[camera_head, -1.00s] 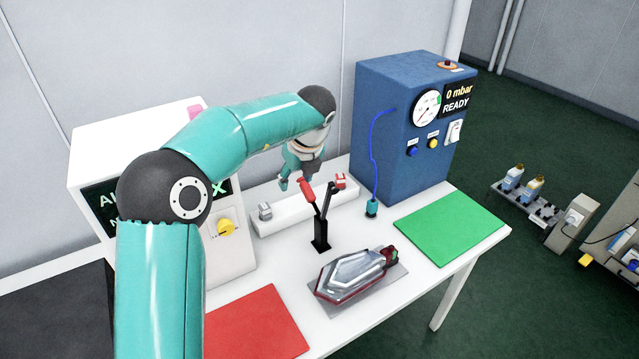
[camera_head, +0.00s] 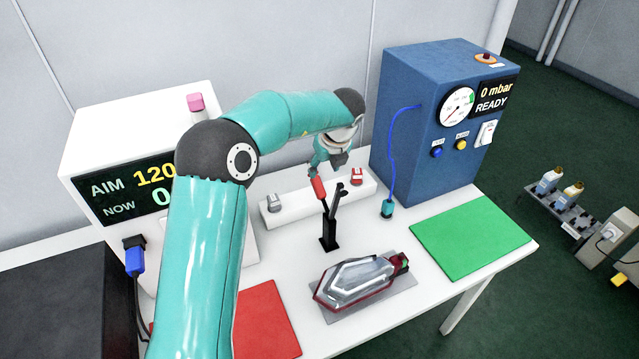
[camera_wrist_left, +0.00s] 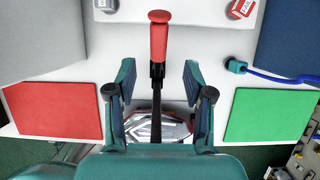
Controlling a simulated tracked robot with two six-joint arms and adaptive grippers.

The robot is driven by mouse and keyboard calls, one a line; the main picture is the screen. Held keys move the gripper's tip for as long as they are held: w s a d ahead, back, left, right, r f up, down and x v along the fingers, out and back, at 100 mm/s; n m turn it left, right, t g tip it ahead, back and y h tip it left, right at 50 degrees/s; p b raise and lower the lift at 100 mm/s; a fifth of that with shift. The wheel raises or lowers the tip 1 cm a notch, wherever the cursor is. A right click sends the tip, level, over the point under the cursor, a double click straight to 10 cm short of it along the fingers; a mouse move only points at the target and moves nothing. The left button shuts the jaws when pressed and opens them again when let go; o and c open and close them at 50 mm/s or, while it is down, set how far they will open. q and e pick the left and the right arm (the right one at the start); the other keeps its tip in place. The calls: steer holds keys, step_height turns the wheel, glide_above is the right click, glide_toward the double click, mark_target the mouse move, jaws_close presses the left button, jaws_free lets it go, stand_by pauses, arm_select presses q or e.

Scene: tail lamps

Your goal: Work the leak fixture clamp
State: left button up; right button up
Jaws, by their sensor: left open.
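The leak fixture clamp stands on the white table, with a red handle (camera_head: 319,188), a dark lever arm and a black base (camera_head: 328,236). In the left wrist view the red handle (camera_wrist_left: 158,38) points away from me. My left gripper (camera_head: 322,168) is open above and behind the handle in the head view. In the wrist view its two fingers (camera_wrist_left: 158,82) are spread on either side of the clamp's dark lever, without visible contact. A tail lamp (camera_head: 358,280) lies on a grey plate in front of the clamp; it is partly hidden in the wrist view. My right gripper is out of view.
A blue test box (camera_head: 425,130) reading 0 mbar READY stands behind right, with a blue hose to the table. A white display unit (camera_head: 130,135) stands left. A green mat (camera_head: 472,238) and a red mat (camera_head: 268,322) flank the lamp. A white bar (camera_head: 298,203) lies behind the clamp.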

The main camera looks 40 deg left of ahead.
mark_target(318, 183)
arm_select(q)
steer(key=p+x, duration=0.1)
steer(key=x, duration=0.9)
steer(key=shift+f, duration=0.15)
jaws_close()
